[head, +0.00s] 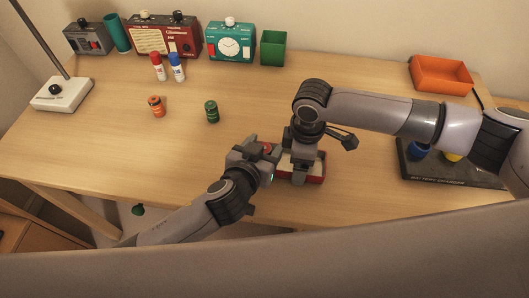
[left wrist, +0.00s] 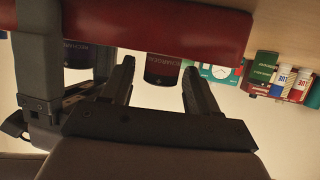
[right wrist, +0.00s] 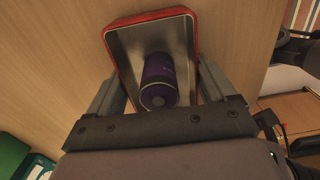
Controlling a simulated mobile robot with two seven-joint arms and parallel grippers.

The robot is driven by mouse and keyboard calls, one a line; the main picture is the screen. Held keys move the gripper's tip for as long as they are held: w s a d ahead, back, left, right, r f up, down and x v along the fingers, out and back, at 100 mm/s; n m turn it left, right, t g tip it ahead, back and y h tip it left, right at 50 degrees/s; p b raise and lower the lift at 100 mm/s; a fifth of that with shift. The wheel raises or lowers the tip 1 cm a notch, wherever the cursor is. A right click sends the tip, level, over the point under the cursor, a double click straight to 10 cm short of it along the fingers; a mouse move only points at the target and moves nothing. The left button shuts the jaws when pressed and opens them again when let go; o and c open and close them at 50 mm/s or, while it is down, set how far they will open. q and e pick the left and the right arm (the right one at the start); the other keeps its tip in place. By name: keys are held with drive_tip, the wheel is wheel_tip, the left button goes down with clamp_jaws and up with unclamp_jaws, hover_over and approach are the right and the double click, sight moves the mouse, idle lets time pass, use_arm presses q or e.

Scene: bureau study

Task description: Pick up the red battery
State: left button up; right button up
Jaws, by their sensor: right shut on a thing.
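A red-rimmed tray (head: 316,168) with a pale metal floor is near the table's front edge. A purple battery (right wrist: 160,82) is in the tray. My left gripper (head: 272,160) is just left of the tray, fingers apart. In the left wrist view, a dark reddish battery (left wrist: 163,68) appears between its fingertips, with a gap to the left finger. A purplish battery (left wrist: 79,52) shows left of it. Whether the reddish one touches a finger is unclear.
An orange battery (head: 157,106) and a green battery (head: 211,111) stand on the open table. A dark charger (head: 440,174) holds blue and yellow batteries at right. An orange bin (head: 441,76) is behind it.

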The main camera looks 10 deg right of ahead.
use_arm(q)
drive_tip(key=c, duration=0.9)
wheel_tip(320, 180, up, 10)
drive_tip(key=shift+r, duration=0.1)
use_arm(e)
drive_tip(key=o, duration=0.9)
wheel_tip(320, 180, up, 12)
drive_tip(key=shift+r, duration=0.1)
use_arm(q)
drive_tip(key=shift+s, duration=0.1)
use_arm(e)
drive_tip(key=shift+s, duration=0.1)
